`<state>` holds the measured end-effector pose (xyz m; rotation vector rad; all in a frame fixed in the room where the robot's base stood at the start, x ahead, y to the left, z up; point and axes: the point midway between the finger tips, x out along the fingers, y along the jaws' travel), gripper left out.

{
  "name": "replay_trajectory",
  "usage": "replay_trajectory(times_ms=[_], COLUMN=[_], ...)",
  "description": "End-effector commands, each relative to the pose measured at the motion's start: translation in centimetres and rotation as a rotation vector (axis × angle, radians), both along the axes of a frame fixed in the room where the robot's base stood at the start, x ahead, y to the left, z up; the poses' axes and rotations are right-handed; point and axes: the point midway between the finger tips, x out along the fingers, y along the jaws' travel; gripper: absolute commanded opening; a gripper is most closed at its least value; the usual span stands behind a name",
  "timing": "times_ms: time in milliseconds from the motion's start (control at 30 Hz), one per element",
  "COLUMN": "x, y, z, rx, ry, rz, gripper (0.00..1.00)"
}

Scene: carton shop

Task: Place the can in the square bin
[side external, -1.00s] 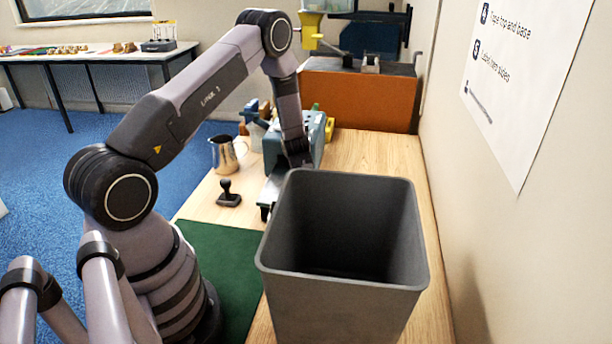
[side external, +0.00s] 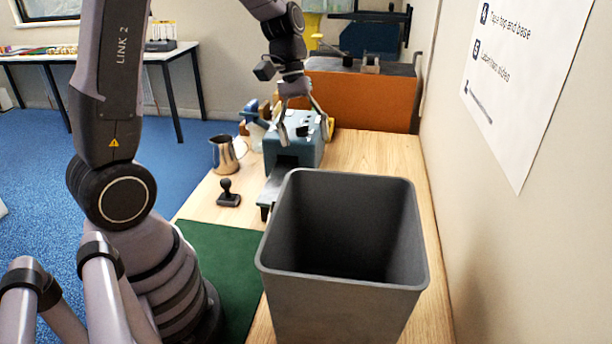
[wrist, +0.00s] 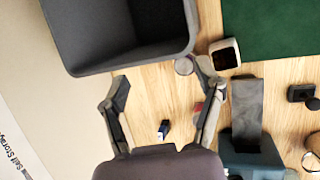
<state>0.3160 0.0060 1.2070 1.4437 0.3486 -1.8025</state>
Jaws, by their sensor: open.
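The square bin (side external: 335,310) is dark grey, upright and open at the top, at the front of the wooden bench. In the wrist view, the bin (wrist: 125,58) fills the upper left. My gripper (side external: 302,124) is open and empty, pointing down above the blue-grey machine, beyond the bin. In the wrist view, my gripper (wrist: 163,78) has its fingers spread over bare wood. A round grey top (wrist: 183,65) next to the bin's corner may be the can; I cannot be sure. No can shows in the side view, where the bin hides part of the bench.
A blue-grey machine (side external: 308,150) stands beyond the bin. A metal jug (side external: 224,155) and black stamp (side external: 228,195) are to its left. A white-rimmed square container (wrist: 225,53) and small dark block (wrist: 164,130) show below. A wall bounds the right side.

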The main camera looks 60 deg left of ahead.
Motion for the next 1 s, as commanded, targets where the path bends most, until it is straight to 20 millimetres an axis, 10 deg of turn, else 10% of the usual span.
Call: replay_trajectory(times_ms=[200,500,767,1000], x=[-7.0,-14.8,-16.4,-16.4], y=[-1.4,-0.9,-0.6,-0.6], z=[7.3,10.7,10.9,10.9], rx=[0.225,0.495,0.562,0.56], ry=[-0.297,-0.603,-0.668,-0.667], rz=[-0.316,-0.615,-0.676,-0.674], gripper=[0.67,0.67,0.89,0.89])
